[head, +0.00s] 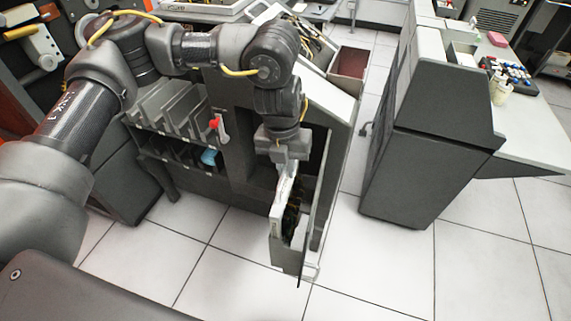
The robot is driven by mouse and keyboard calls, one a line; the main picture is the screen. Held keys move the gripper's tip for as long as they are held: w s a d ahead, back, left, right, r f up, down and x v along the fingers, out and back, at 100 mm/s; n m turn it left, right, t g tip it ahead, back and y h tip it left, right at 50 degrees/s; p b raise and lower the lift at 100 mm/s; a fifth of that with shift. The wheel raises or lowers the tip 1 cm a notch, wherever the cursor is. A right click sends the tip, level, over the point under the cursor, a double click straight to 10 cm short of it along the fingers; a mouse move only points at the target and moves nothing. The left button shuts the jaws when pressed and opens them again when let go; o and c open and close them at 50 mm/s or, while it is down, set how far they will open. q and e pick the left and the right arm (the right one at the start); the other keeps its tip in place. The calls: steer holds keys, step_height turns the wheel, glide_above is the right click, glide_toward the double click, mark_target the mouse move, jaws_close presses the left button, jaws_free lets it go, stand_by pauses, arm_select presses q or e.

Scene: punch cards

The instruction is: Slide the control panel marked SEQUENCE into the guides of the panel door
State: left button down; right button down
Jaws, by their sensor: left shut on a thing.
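My left gripper (289,165) points down in the middle of the head view and is shut on the control panel (277,222). The panel is upright, with a pale edge and dark wiring on its face. Its SEQUENCE marking cannot be read from here. The panel is at the open panel door (324,205) on the right side of the grey machine (236,130). I cannot tell whether its edges sit inside the guides, as the gripper and panel hide them. My right gripper is not in view.
A rack of grey slots (170,110) with a red-handled part (216,125) is left of the panel. A grey cabinet (425,150) stands to the right beside a white table (520,135). The tiled floor (370,265) in front is clear.

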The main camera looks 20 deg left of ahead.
arm_select(q)
steer(key=shift+a+f+b, duration=0.15)
steer(key=shift+f+b, duration=0.15)
steer(key=shift+f, duration=0.5)
steer(key=c, duration=1.4)
jaws_free()
steer(key=shift+s, duration=0.1)
steer(key=shift+a+f, duration=0.1)
steer(key=shift+f, duration=0.05)
steer(key=r, duration=0.3)
steer(key=a+r, duration=0.1)
steer(key=r, duration=0.7)
steer(key=shift+s+a+r, duration=0.15)
steer(key=shift+a, duration=0.25)
